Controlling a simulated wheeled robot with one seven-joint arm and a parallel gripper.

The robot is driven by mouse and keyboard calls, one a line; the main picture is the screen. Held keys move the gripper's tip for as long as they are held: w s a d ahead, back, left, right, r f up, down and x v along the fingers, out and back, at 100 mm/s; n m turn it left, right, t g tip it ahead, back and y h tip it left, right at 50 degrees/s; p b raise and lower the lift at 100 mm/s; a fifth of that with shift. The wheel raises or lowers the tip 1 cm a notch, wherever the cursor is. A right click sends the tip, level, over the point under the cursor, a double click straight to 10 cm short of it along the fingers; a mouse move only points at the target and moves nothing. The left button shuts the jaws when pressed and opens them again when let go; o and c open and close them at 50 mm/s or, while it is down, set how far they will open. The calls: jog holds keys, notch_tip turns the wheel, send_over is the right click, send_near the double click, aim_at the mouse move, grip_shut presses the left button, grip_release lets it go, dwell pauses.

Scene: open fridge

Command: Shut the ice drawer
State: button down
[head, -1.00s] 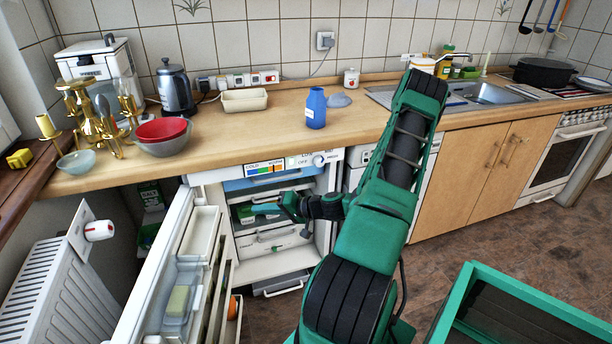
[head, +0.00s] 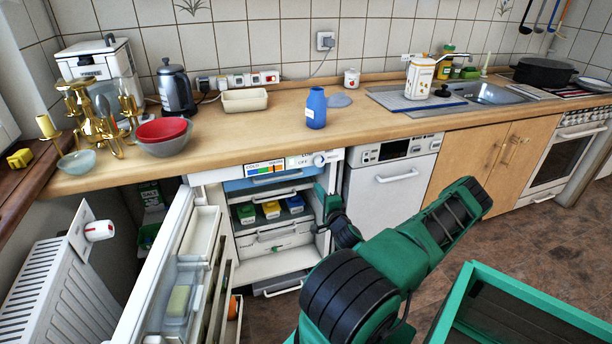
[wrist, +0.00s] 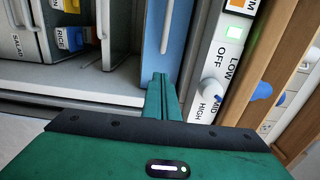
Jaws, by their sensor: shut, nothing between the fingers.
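The fridge stands open under the counter. A blue-fronted drawer (head: 262,183), which I take for the ice drawer, sits at its top under the control strip; no label on it is readable. Its blue front (wrist: 180,30) and pale handle also show in the wrist view, where the picture is turned sideways. I cannot tell how far the drawer stands out. My gripper (head: 323,192) is shut and empty at the right side of the fridge opening. In the wrist view its fingertips (wrist: 160,80) are close to the blue front; contact is unclear.
Green, yellow and blue boxes (head: 271,209) stand on the shelf below. A salad drawer (head: 272,236) is lower down. The open fridge door (head: 165,285) blocks the left. The control strip (wrist: 222,60) with its knob lies beside my fingers. A green-rimmed box (head: 470,290) stands at front right.

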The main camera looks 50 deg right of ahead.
aim_at(305, 168)
jog(key=x, duration=1.2)
jog(key=shift+w, duration=0.2)
jog(key=shift+x, duration=3.35)
